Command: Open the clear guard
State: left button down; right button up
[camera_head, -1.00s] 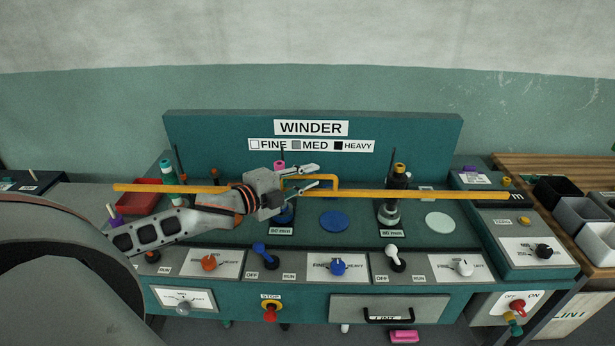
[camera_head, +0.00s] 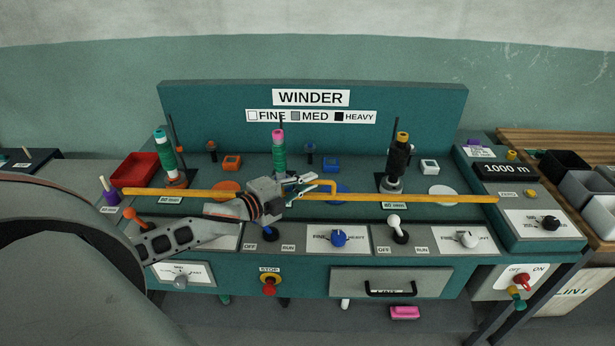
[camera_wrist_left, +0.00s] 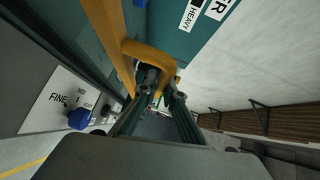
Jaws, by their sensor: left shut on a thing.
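A long orange-yellow bar (camera_head: 420,196) runs across the winder console from left to right, with a raised bracket-shaped handle (camera_head: 332,183) near its middle. The bar appears to be the guard's edge; I cannot make out the clear pane itself. My left gripper (camera_head: 306,184) is at the handle, shut on it. In the left wrist view the handle (camera_wrist_left: 150,52) passes between the fingertips (camera_wrist_left: 163,92). The gripper partly hides the handle and the console behind it. My right gripper is not in view.
Spools stand behind the bar: teal-white (camera_head: 166,155), pink-green (camera_head: 279,150) and black-yellow (camera_head: 399,155). A blue knob (camera_head: 338,238) and a white lever (camera_head: 396,226) sit in front. Grey bins (camera_head: 585,190) are at right, a red tray (camera_head: 136,168) at left.

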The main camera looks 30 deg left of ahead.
pick_arm(q)
jog(key=c, duration=2.1)
grip_release()
jog(key=shift+c, duration=0.2)
jog(key=shift+s, duration=0.1)
jog(key=v, duration=1.2)
jog(key=shift+r, duration=0.15)
